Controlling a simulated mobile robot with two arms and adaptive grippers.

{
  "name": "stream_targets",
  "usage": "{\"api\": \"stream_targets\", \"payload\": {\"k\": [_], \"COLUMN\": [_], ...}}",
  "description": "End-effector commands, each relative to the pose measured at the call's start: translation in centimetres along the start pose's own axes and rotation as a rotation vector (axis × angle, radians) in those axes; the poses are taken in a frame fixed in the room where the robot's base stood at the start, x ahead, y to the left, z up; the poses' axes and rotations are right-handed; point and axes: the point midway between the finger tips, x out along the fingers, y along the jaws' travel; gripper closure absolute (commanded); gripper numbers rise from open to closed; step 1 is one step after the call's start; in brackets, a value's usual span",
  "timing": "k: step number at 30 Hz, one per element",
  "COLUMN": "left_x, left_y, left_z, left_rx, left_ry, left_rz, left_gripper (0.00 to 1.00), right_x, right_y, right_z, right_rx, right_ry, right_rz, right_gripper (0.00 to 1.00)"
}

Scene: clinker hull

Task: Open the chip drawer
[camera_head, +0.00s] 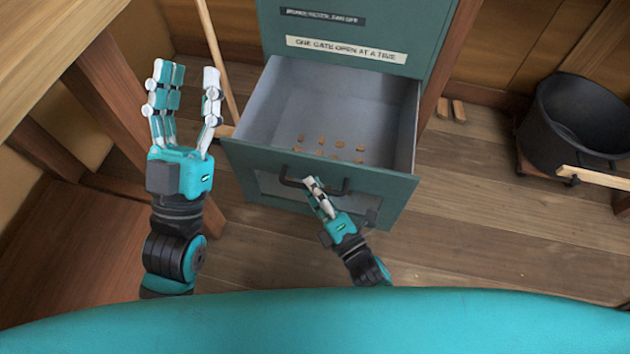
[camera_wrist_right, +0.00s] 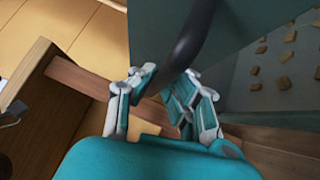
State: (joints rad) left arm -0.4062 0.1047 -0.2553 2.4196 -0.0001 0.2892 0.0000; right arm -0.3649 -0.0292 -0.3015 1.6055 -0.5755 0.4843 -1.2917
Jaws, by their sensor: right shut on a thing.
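The chip drawer (camera_head: 250,158) is a green drawer with a grey inside, low in a green cabinet (camera_head: 420,30). It is pulled well out, and several small brown chips lie on its floor. A dark bar handle (camera_head: 290,183) crosses its front; it also shows in the right wrist view (camera_wrist_right: 190,40). My right gripper (camera_head: 310,184) is at the middle of this handle, its fingers closed around the bar. In the right wrist view the fingers (camera_wrist_right: 160,88) stand on both sides of the bar. My left gripper (camera_head: 190,80) is raised left of the drawer, fingers apart and empty.
A wooden bench (camera_head: 50,45) is at the left. Small wood blocks (camera_head: 450,110) lie right of the cabinet. The plank floor (camera_head: 480,225) at right front is clear.

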Motion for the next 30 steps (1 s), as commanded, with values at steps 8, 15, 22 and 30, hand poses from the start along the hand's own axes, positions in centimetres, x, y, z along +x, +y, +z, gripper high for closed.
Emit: {"api": "stream_targets", "payload": {"k": [8, 15, 22, 30], "left_x": [0.0, 0.0, 0.0, 0.0], "left_y": [0.0, 0.0, 0.1, 0.0], "left_z": [0.0, -0.1, 0.0, 0.0], "left_rx": [0.0, 0.001, -0.002, -0.001], "left_ry": [0.001, 0.002, 0.001, 0.002], "left_rz": [0.0, 0.0, 0.001, 0.001], "left_gripper": [0.6, 0.6, 0.6, 0.6], "right_x": [0.1, 0.1, -0.3, -5.0], "right_y": [0.3, 0.2, 0.0, -0.1], "right_z": [0.1, 0.0, 0.0, 0.0], "right_rx": [0.004, 0.002, 0.001, 0.001], "right_ry": [-0.001, 0.0, 0.0, 0.0], "right_rz": [0.009, 0.004, 0.001, -0.002], "right_gripper": [0.82, 0.64, 0.64, 0.64]}}
